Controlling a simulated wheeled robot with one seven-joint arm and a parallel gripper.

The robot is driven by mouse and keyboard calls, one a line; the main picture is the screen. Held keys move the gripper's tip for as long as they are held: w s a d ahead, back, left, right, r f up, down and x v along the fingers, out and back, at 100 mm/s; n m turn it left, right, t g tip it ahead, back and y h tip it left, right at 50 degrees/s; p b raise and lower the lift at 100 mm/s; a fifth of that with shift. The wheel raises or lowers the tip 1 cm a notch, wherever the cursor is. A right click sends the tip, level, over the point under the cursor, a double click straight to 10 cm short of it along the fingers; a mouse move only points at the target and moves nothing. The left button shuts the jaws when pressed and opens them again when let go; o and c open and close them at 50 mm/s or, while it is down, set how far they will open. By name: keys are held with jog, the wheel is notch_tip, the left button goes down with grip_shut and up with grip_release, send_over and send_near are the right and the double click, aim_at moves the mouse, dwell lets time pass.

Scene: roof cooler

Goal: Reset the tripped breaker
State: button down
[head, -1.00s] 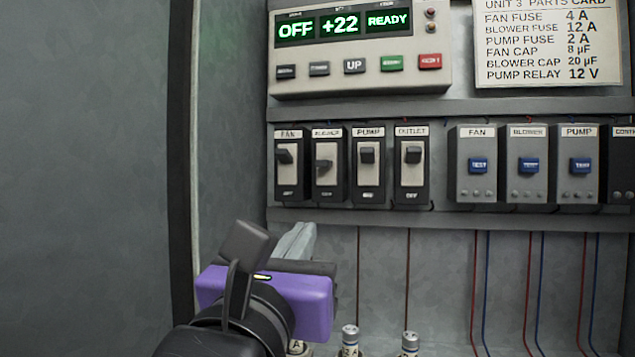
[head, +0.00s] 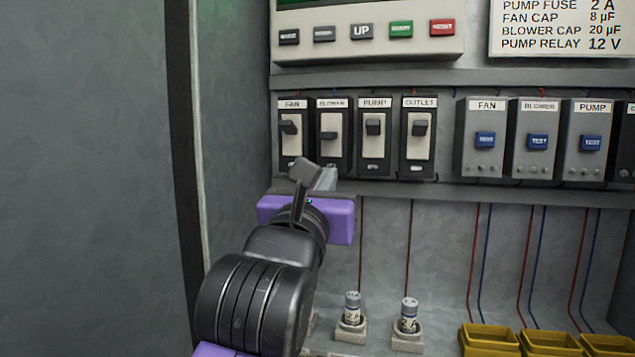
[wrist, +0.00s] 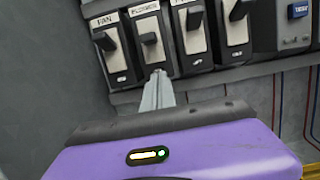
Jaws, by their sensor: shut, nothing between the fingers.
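Four breakers stand in a row in the head view: fan (head: 291,150), blower (head: 329,155), pump (head: 372,152) and outlet (head: 416,150). The blower lever sits lower than the other three levers, which point up. My gripper (head: 326,177) is shut and empty, its fingers partly hidden behind my wrist, near the bottom of the blower breaker. In the wrist view the fingertips (wrist: 158,76) appear just under the blower breaker (wrist: 150,52); whether they touch it I cannot tell. The fan breaker (wrist: 118,60) also shows there.
Relays with blue buttons (head: 485,140) stand to the right. A panel with coloured buttons (head: 362,32) and a parts card (head: 560,25) are above. Fuses (head: 352,308) and yellow bins (head: 490,340) stand below. A cabinet side wall (head: 232,120) rises at left.

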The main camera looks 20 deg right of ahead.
aim_at(329, 136)
jog(key=shift+s+a+r+p, duration=0.1)
jog(key=shift+r+p, duration=0.55)
jog(key=shift+r, duration=1.3)
jog(key=shift+s+a+r+g+y+p, duration=0.15)
jog(key=shift+s+r+g+y+p, duration=0.05)
jog(key=shift+r+g+y+p, duration=0.7)
